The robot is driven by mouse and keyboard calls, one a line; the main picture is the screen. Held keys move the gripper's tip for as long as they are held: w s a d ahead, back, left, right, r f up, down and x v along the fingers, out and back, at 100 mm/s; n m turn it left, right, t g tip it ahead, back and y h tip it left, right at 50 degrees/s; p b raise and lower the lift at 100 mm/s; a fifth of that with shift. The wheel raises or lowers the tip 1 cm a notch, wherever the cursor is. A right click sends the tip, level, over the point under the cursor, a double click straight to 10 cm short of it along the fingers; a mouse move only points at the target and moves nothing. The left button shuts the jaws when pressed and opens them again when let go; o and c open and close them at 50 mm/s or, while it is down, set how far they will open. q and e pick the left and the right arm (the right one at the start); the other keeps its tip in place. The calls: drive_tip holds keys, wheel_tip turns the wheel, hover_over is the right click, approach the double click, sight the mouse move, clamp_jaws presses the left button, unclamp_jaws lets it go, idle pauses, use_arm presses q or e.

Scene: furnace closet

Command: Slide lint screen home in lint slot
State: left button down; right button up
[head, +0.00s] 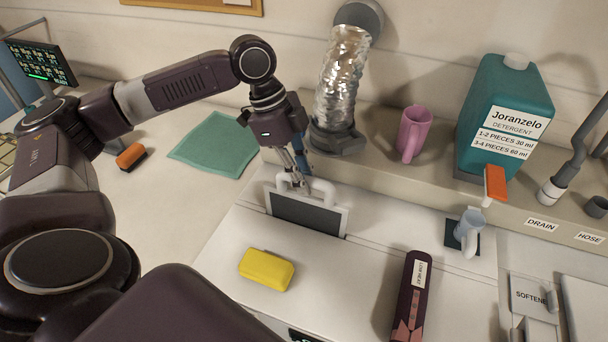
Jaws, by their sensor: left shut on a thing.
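The lint screen (306,214) is a dark mesh panel in a pale frame with a white loop handle on top. It stands near upright at the back of the white machine top, slightly tilted in the picture. My left gripper (294,179) is shut on the lint screen's handle, from above. The lower edge of the screen meets the machine top at a thin seam; the lint slot itself is hidden behind or under the screen, and I cannot tell how deep the screen sits. My right gripper is not in view.
A yellow sponge-like block (267,269) lies in front of the screen. A dark labelled tool (411,297) lies to the right. A foil duct (342,85), pink mug (413,134) and teal detergent jug (505,115) stand behind.

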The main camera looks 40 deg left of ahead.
sight(304, 207)
use_arm(q)
drive_tip(key=shift+f+b, duration=0.45)
drive_tip(key=shift+f, duration=1.3)
drive_tip(key=shift+p, duration=0.55)
drive_tip(key=shift+f+b, duration=0.65)
drive_tip(key=shift+f, duration=2.35)
drive_tip(key=c, duration=1.8)
unclamp_jaws()
drive_tip(key=shift+o, duration=0.2)
drive_tip(key=shift+r, duration=0.1)
